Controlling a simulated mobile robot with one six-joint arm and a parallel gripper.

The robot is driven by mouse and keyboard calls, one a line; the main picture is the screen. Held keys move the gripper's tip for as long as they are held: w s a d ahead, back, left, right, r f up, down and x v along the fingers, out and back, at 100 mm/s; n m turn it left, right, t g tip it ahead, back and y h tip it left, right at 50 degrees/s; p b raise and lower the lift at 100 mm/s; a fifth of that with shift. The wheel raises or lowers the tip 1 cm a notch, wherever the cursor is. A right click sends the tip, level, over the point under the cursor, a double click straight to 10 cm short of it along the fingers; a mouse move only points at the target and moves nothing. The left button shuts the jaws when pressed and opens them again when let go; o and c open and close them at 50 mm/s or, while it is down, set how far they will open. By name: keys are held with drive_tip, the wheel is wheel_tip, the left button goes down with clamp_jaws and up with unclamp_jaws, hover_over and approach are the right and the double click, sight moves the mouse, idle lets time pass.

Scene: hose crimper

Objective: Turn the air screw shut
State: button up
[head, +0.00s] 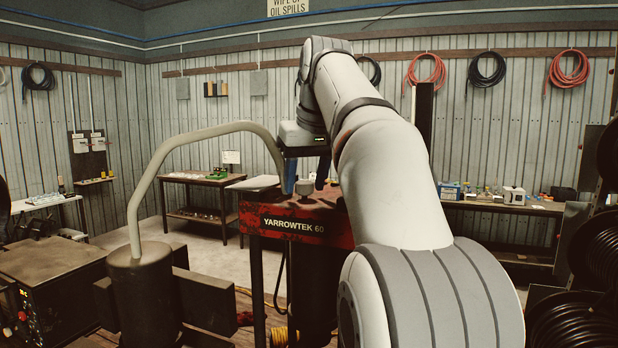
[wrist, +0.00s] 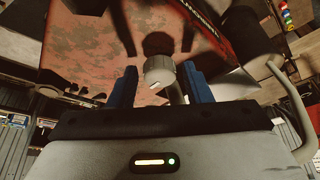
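The air screw looks to be the round grey knob (wrist: 159,73) on top of the red machine (head: 292,224) labelled YARROWTEK 60. A small pale mark shows on the knob's rim. In the head view a grey knob (head: 311,194) shows just below my gripper (head: 305,184). In the wrist view my gripper (wrist: 161,76) has its two blue fingers apart, one on each side of the knob. A narrow gap shows on both sides, so the fingers do not appear to touch it. How deep the knob sits between them is hard to tell.
A bent grey pipe (head: 206,133) arches up from a dark cylinder (head: 142,295) to the machine, close left of my gripper. Workbenches (head: 203,180) stand along the back wall. Black hose reels (head: 583,280) stand at the right. Open floor lies behind the machine.

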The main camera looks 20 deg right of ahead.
drive_tip(key=c, duration=0.8)
drive_tip(key=shift+o, duration=0.2)
drive_tip(key=shift+n, duration=0.3)
drive_tip(key=n+y, duration=0.1)
drive_tip(key=n, duration=0.3)
drive_tip(key=shift+w+d+y, duration=0.1)
drive_tip(key=shift+d+y, duration=0.1)
drive_tip(key=shift+y, duration=0.2)
drive_tip(key=shift+d+n+g+y, duration=0.1)
drive_tip(key=shift+n+g+y, duration=0.25)
drive_tip(key=shift+n, duration=0.75)
drive_tip(key=shift+n+g+y, duration=0.25)
drive_tip(key=shift+n+y, duration=0.1)
drive_tip(key=shift+n, duration=0.75)
drive_tip(key=o, duration=1)
drive_tip(key=shift+c, duration=0.2)
